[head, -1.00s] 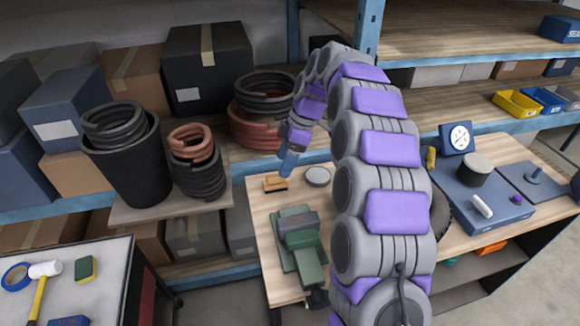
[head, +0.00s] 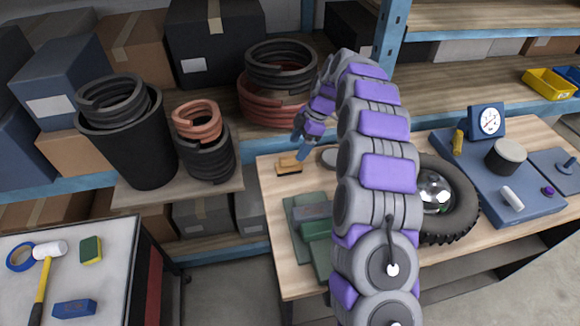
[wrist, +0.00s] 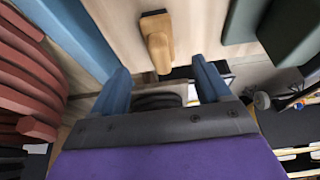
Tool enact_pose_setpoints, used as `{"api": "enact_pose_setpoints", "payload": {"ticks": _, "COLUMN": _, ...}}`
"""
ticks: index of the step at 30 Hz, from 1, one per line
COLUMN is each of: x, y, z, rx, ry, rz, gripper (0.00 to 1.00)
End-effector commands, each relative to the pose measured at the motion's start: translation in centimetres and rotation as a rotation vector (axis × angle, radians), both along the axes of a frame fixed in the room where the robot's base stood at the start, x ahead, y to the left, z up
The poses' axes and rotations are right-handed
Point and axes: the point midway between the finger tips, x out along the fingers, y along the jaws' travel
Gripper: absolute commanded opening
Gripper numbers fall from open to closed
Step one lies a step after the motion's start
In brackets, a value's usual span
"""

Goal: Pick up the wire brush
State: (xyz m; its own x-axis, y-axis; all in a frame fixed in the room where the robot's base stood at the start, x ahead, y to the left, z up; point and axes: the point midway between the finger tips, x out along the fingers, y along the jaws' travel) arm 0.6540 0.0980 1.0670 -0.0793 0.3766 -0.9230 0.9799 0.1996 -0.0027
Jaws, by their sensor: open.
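The wire brush (head: 287,164), a small block with a tan wooden handle on a darker base, lies on the wooden workbench (head: 272,212) near its back left corner. In the wrist view the brush (wrist: 158,45) shows at top centre, ahead of the gap between my fingertips. I cannot tell whether a finger touches the brush.
A wheel (head: 455,200) is further right, partly behind my arm. The shelf's blue beam (head: 262,157) runs close behind the bench.

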Motion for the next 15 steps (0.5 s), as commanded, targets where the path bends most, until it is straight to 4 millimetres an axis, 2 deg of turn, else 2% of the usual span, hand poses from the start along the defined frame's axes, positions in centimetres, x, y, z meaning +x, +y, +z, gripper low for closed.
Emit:
{"api": "enact_pose_setpoints", "payload": {"ticks": 3, "x": -0.1, "y": 0.7, "z": -1.7, "rx": 0.000, "ry": -0.001, "rz": 0.001, "gripper": 0.77}}
{"api": "enact_pose_setpoints", "payload": {"ticks": 11, "x": -0.2, "y": 0.9, "z": -2.8, "rx": 0.004, "ry": -0.002, "rz": 0.000, "gripper": 0.77}}
{"api": "enact_pose_setpoints", "payload": {"ticks": 15, "x": -0.5, "y": 1.8, "z": -4.1, "rx": 0.004, "ry": 0.001, "rz": 0.002, "gripper": 0.77}}
